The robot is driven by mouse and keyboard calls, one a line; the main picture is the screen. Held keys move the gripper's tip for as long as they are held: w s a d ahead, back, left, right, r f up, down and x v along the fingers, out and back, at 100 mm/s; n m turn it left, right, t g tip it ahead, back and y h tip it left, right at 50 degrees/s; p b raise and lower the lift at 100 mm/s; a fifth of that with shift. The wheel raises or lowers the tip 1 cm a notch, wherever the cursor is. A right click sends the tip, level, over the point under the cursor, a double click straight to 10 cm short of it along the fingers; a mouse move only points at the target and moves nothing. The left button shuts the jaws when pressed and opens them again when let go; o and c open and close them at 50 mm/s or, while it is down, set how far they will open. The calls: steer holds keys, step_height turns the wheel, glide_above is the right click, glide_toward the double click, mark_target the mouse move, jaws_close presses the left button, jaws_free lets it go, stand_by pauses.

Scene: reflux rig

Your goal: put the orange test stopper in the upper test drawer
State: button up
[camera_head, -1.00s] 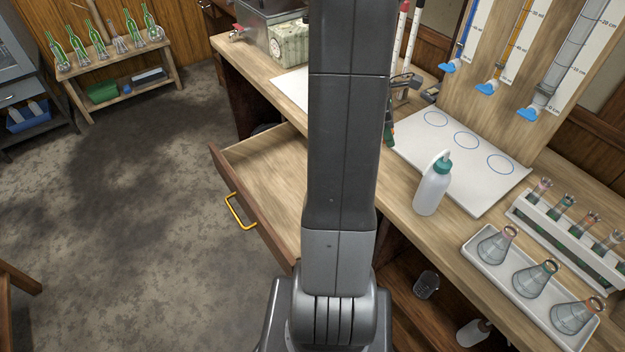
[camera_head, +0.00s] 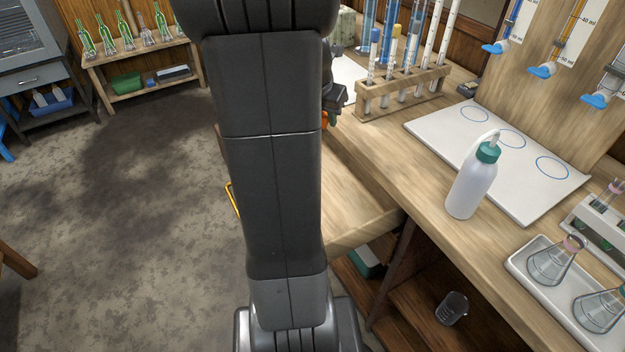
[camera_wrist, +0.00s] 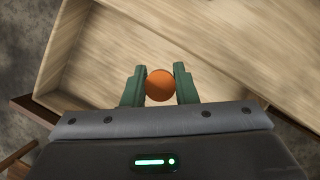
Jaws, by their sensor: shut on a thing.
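The orange test stopper (camera_wrist: 160,85) shows in the wrist view as a round orange shape between the two green fingertips of my gripper (camera_wrist: 160,88). My gripper is shut on it. In the wrist view both are over the open wooden upper test drawer (camera_wrist: 120,42); how high above its floor I cannot tell. In the head view the drawer (camera_head: 352,195) is pulled out from the bench, and my arm hides much of it. There a bit of orange, likely the stopper (camera_head: 327,119), shows beside my arm, and the gripper is mostly hidden.
A white wash bottle with a green cap (camera_head: 473,183) stands on the bench right of the drawer. A wooden rack with tubes (camera_head: 405,92) is behind it. A white board with blue circles (camera_head: 510,150) lies on the bench. The floor left of my arm is clear.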

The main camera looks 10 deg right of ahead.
step_height(320, 180, down, 18)
steer(key=b, duration=0.6)
steer(key=shift+r, duration=0.15)
steer(key=o, duration=0.9)
steer(key=shift+o, duration=0.2)
steer(key=p+v, duration=0.4)
steer(key=v, duration=0.8)
